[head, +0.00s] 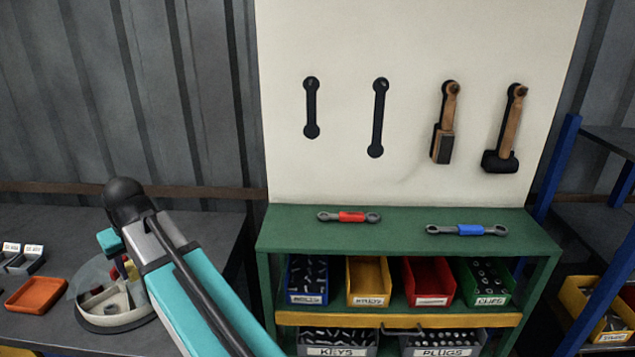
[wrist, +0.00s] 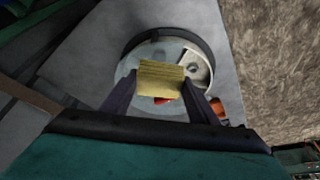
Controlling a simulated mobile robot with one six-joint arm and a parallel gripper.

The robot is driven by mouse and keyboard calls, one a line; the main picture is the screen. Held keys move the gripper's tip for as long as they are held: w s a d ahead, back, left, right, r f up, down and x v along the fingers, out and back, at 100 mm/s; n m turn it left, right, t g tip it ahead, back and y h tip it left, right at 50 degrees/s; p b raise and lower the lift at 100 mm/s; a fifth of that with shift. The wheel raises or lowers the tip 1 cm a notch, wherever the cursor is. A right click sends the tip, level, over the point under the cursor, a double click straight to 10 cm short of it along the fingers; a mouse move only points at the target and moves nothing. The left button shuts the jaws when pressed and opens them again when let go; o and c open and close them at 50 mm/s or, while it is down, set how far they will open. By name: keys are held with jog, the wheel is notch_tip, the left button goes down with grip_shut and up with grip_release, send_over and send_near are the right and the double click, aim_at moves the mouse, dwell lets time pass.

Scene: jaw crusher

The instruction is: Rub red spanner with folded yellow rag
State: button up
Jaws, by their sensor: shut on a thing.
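The red spanner (head: 350,216), grey with ring ends and a red middle, lies flat on the green bench top in the head view. The folded yellow rag (wrist: 160,75) is between the two dark fingers of my gripper (wrist: 160,84) in the wrist view, and the gripper is shut on it. The rag shows over a round divided tray (wrist: 127,68), with a small red item partly hidden under it. The round tray (head: 116,324) also shows at the left in the head view. There my arm hides most of the gripper. The spanner is far to the right of the gripper.
A blue-gripped spanner (head: 468,230) lies right of the red one. Coloured bins (head: 430,300) fill the shelf below. Outlines and two wooden-handled tools hang on the white board (head: 415,60). An orange tray (head: 36,293) sits on the dark left table (head: 195,225).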

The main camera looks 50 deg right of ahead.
jog(key=shift+w, duration=0.3)
jog(key=shift+a, duration=0.15)
